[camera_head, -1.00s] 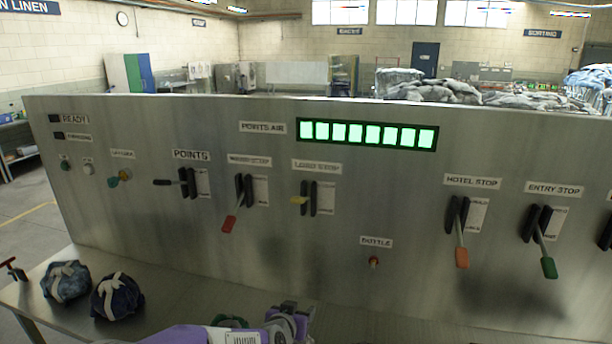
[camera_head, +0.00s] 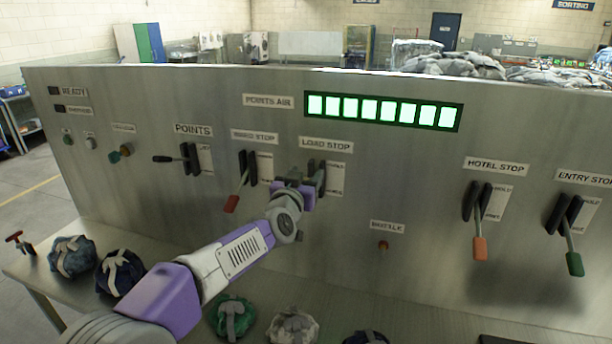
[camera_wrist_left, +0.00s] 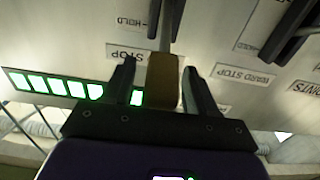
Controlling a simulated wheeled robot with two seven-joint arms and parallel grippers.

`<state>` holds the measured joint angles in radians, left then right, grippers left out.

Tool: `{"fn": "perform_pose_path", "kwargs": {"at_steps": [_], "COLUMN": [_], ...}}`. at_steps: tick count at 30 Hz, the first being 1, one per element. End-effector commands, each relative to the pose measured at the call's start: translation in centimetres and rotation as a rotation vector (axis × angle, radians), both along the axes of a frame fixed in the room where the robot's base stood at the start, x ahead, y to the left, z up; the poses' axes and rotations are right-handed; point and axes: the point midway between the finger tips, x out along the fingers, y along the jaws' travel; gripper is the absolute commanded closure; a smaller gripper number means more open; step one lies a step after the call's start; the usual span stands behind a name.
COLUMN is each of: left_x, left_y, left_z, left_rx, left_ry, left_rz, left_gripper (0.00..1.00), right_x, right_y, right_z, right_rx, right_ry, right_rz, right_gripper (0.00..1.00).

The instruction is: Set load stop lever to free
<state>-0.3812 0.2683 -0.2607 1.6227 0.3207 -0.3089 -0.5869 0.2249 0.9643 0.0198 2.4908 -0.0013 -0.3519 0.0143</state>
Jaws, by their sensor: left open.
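The load stop lever's yellow handle (camera_wrist_left: 163,80) shows in the left wrist view, between the two dark fingers of my left gripper (camera_wrist_left: 160,68). The fingers are apart, one on each side of it; whether either touches it I cannot tell. In the head view my left gripper (camera_head: 307,178) is at the panel below the LOAD STOP label (camera_head: 326,145) and hides the handle. The dark lever bracket (camera_head: 320,178) and its HOLD plate (camera_head: 337,178) show beside the gripper. My right gripper is not in view.
The red ward stop lever (camera_head: 232,203) is close left of my gripper. The points lever (camera_head: 165,159) is farther left; orange hotel stop (camera_head: 480,247) and green entry stop (camera_head: 574,262) levers stand right. Several tied bags, one green (camera_head: 232,316), lie on the ledge below.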

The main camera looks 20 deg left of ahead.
Motion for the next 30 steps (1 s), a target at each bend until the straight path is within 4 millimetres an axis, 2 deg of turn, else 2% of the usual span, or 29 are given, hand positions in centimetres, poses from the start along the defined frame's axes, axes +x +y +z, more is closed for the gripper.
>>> {"fn": "perform_pose_path", "kwargs": {"at_steps": [4, 12, 24, 30], "left_x": [0.79, 0.88, 0.86, 0.87], "left_y": [-0.01, -0.01, -0.02, -0.05], "left_z": [-0.07, -0.04, -0.05, -0.08], "left_rx": [0.0, 0.0, 0.0, -0.001], "left_ry": [0.002, 0.001, 0.001, 0.0], "left_rz": [0.0, 0.0, 0.0, -0.001], "left_gripper": [0.43, 0.43, 1.0, 1.0], "right_x": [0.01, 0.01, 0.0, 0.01], "right_y": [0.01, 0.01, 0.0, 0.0], "right_z": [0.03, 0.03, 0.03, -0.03], "right_rx": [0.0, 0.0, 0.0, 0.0], "right_ry": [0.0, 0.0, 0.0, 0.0], "right_rz": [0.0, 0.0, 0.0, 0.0], "right_gripper": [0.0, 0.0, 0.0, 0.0]}}
